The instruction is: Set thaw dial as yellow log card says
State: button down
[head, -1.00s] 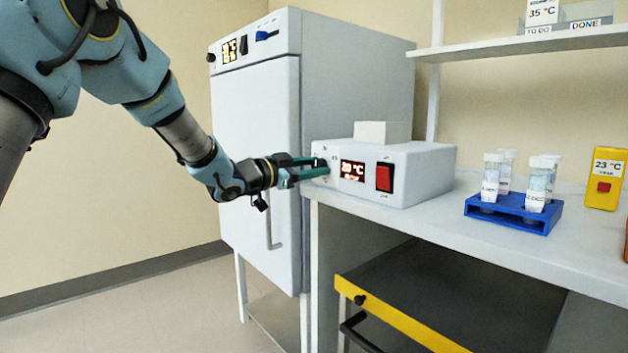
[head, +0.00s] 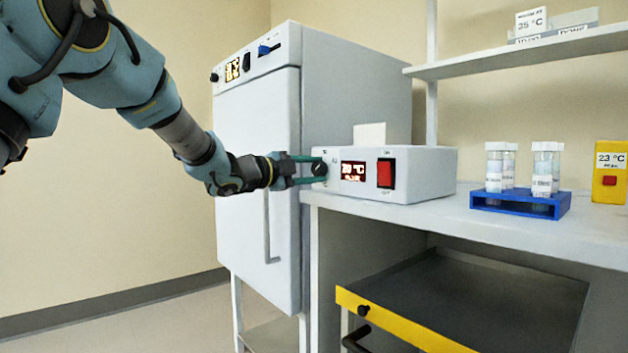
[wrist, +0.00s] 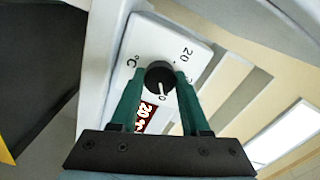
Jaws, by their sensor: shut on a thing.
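The thaw dial (wrist: 159,77) is a black knob with a white pointer line on the front of a white box (head: 425,175). My gripper (head: 318,167) has its green fingers on either side of the dial. In the wrist view my gripper (wrist: 157,85) is shut on the knob, with scale marks around it, a 20 and a °C among them. The box's red-lit display (head: 353,171) seems to read 20 °C. A yellow card or device (head: 609,172) at the right reads 23 °C; its smaller line is too small to read.
A red rocker switch (head: 385,173) sits right of the display. A blue rack (head: 520,203) with several capped tubes stands on the bench. A white cabinet (head: 258,150) with its own display stands behind my gripper. A yellow-fronted drawer (head: 400,320) is below the bench.

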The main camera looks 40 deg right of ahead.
jog(key=shift+m, duration=0.4)
jog(key=shift+c, duration=1.9)
grip_release()
jog(key=shift+a, duration=0.1)
jog(key=a, duration=1)
jog(key=shift+w+a, duration=0.3)
jog(key=shift+a, duration=0.05)
